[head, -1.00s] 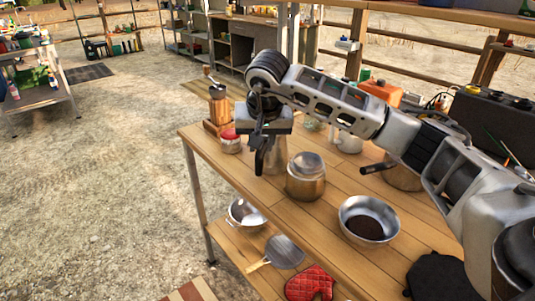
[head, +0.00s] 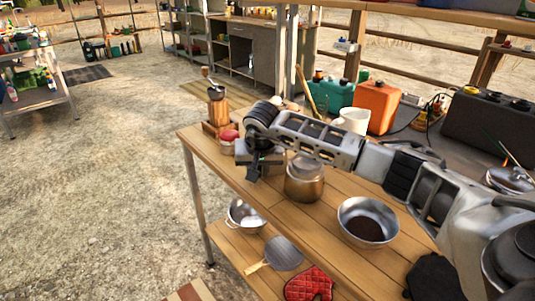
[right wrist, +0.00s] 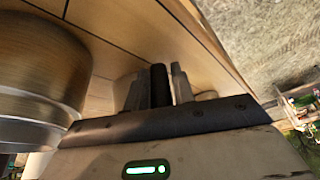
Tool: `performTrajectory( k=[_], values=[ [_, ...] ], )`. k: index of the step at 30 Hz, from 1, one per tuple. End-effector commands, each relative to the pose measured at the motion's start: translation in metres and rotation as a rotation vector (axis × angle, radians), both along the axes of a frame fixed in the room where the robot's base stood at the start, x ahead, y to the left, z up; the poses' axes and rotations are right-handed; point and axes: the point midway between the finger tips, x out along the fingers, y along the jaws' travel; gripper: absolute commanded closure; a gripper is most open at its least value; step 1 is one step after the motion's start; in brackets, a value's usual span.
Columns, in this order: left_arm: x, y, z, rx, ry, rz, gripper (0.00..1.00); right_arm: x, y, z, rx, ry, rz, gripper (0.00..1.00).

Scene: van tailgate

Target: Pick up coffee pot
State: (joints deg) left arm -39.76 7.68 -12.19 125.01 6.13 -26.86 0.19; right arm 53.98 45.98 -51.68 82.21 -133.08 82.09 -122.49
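A metal pot with a rounded lid (head: 304,182) stands on the wooden table; I cannot be sure it is the coffee pot. A large round metal body (right wrist: 40,80) fills the left of the right wrist view and seems to be this pot. My right gripper (head: 254,172) points down low over the table, just left of the pot. Its fingers (right wrist: 158,88) look close together in the right wrist view; whether anything is between them is unclear. The tapered silver vessel seen earlier behind the gripper is now hidden. My left gripper is not in view.
A red-lidded jar (head: 229,141) and a wooden grinder (head: 217,108) stand left of the gripper. A steel bowl with dark contents (head: 367,222) is at the right. A white mug (head: 354,120) and an orange can (head: 377,107) are behind the arm. The lower shelf holds a pan (head: 284,253).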

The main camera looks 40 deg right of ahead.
Motion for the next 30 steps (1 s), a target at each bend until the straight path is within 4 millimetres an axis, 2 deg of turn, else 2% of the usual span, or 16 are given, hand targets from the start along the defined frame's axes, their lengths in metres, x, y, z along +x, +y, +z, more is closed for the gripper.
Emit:
performTrajectory(
  k=[2, 5, 6, 15, 20, 24, 30],
  values=[
    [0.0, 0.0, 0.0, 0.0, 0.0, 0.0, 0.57, 0.0, 0.0, 0.0, 0.0, 0.0, 0.0, 0.75],
    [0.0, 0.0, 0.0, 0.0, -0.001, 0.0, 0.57, 0.0, 0.0, 0.0, 0.0, 0.0, 0.0, 0.97],
    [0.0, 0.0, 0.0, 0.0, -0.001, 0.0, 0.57, 0.0, 0.0, 0.0, 0.0, 0.0, -0.001, 1.0],
    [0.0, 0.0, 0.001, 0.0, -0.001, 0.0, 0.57, 0.001, 0.0, 0.003, 0.0, -0.003, -0.001, 1.0],
    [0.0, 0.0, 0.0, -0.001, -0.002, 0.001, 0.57, 0.001, -0.001, 0.012, 0.0, -0.005, -0.001, 1.0],
    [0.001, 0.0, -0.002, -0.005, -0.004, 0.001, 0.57, 0.002, -0.001, 0.036, 0.0, -0.009, -0.001, 1.0],
    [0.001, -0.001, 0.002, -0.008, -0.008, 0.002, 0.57, -0.024, 0.032, 0.082, 0.0, -0.01, 0.006, 1.0]
  ],
)
